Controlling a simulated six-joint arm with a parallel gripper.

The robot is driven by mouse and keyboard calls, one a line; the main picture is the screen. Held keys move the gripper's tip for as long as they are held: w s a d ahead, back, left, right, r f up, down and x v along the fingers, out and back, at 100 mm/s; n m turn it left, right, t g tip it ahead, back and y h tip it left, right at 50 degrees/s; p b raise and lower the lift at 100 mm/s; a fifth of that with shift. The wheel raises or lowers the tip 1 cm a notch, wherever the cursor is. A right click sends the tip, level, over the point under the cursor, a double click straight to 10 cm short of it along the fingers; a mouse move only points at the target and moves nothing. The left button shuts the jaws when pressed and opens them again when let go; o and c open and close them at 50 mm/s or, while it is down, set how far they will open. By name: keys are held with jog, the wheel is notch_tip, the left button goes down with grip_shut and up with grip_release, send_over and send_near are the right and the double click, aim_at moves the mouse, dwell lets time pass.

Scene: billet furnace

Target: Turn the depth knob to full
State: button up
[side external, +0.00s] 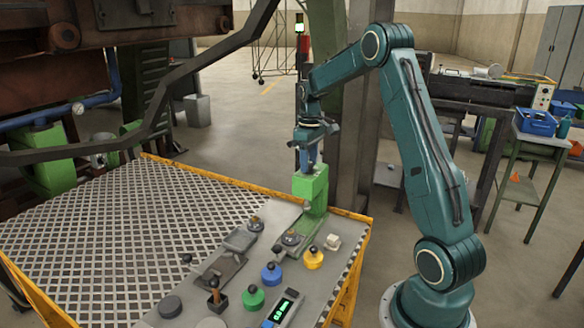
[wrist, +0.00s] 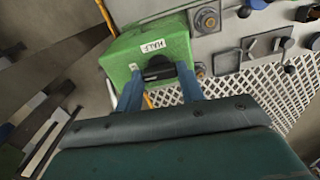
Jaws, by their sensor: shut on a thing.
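The depth knob (wrist: 158,72) is black and sits on a green housing (wrist: 170,38) in the wrist view. A white label reading HALF (wrist: 152,46) is beside the knob, and a smaller label (wrist: 134,67) is at its left, too small to read. My gripper (wrist: 159,82) has its two blue fingers on either side of the knob, shut on it. In the side external view my gripper (side external: 308,160) points down onto the top of the green housing (side external: 311,190); the knob is hidden there by the fingers.
The grey panel carries green (side external: 253,298), blue (side external: 271,274) and yellow (side external: 313,258) knobs, and a lit digital display (side external: 282,309). A metal mesh (side external: 120,225) with a yellow frame lies left of it. A dark pipe (side external: 160,95) crosses at the back left, and a column (side external: 355,110) stands behind the gripper.

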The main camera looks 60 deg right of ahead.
jog(key=shift+n, duration=0.5)
jog(key=o, duration=1)
jog(key=shift+r, duration=0.1)
notch_tip(320, 180, up, 14)
dwell(0.5)
